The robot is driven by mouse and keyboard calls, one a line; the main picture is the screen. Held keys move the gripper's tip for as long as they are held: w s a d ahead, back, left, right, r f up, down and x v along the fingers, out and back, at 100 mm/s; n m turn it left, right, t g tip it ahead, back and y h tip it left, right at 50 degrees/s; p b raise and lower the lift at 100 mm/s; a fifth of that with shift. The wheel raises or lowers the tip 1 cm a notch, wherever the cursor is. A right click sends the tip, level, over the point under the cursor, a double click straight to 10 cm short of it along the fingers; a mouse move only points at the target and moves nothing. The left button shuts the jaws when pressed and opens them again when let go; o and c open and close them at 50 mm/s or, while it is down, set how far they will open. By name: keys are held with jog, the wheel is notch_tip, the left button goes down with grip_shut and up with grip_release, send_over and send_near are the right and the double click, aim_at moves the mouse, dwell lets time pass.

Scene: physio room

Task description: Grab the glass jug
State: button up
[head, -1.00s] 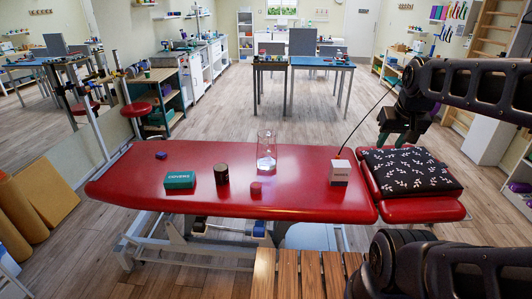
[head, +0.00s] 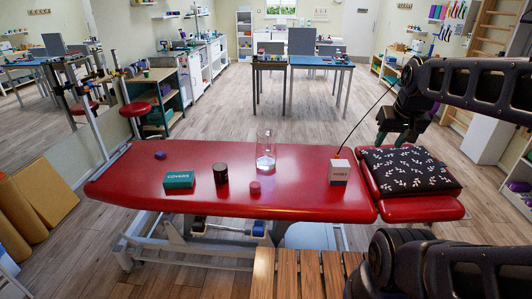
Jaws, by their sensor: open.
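The glass jug (head: 265,148) is a tall clear vessel standing upright on the red treatment table (head: 310,200), near the middle of its far side. My gripper (head: 388,138) hangs at the right, above the far edge of the black leaf-patterned pillow. It is empty and well to the right of the jug, not touching it. The fingers are small and dark in this view.
On the table stand a green box (head: 179,180), a dark tin (head: 220,173), a small red pot (head: 255,187), a purple item (head: 160,155) and a white box (head: 338,172). The black pillow (head: 408,170) lies on the right section. A wooden slatted surface (head: 300,275) is in front.

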aim_at(270, 134)
jog(key=shift+w+a, duration=0.1)
